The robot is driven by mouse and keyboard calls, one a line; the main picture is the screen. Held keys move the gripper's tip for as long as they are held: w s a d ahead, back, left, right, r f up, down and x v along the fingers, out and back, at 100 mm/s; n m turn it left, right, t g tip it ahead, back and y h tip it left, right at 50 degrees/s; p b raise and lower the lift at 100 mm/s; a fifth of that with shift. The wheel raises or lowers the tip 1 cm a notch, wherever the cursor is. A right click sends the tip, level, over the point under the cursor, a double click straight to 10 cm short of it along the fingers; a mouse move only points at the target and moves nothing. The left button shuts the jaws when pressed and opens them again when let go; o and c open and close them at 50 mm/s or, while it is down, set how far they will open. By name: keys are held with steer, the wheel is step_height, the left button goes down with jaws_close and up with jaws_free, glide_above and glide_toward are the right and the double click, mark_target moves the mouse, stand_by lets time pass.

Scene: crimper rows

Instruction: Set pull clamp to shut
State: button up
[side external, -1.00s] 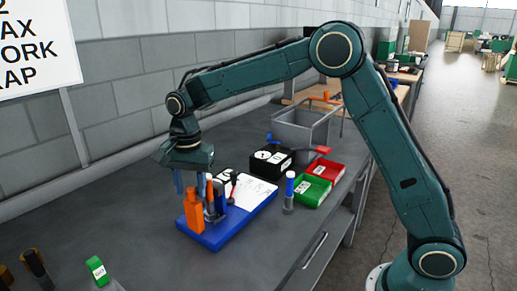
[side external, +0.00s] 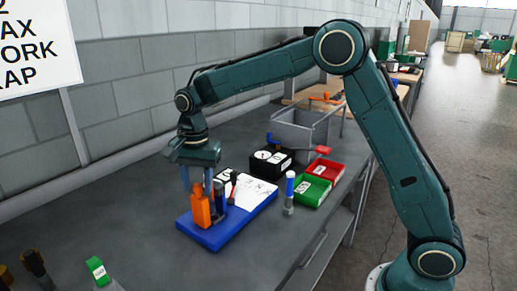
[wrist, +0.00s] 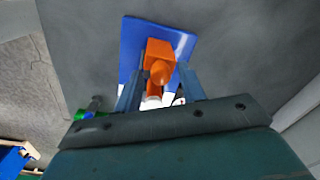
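The pull clamp is on a blue board (side external: 232,232). Its orange part (side external: 201,208) stands upright near the board's left end, with a narrower top. In the wrist view the orange part (wrist: 159,50) shows a block and a rounded end. Contact cannot be made out. The rest of the clamp is mostly hidden behind the orange part and the fingers.
A blue-capped tube (side external: 289,193) stands right of the board. Behind it are a green bin (side external: 311,190), a red bin (side external: 326,170), a black box (side external: 268,162) and a grey crate (side external: 301,131). A green-topped item (side external: 96,269) is at front left. Bare bench lies left of the board.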

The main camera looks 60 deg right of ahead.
mark_target(205, 197)
steer(key=shift+r, duration=0.15)
step_height(205, 197, up, 14)
steer(key=shift+s+d+f, duration=0.15)
steer(key=shift+s+f, duration=0.1)
stand_by(0.7)
steer(key=shift+s, duration=0.1)
steer(key=s+d+r+n+t, duration=0.1)
steer(key=s+d+r+n, duration=0.15)
steer(key=s, duration=0.65)
steer(key=s+d+r+n+t, duration=0.15)
steer(key=s+n, duration=0.25)
steer(key=s, duration=0.4)
steer(key=s+d+f+n+t, duration=0.2)
steer(key=s+f+n, duration=0.4)
steer(key=s, duration=0.8)
step_height(205, 197, down, 2)
steer(key=shift+s+d+f+t, duration=0.15)
steer(key=shift+d+t, duration=0.2)
steer(key=shift+d, duration=0.25)
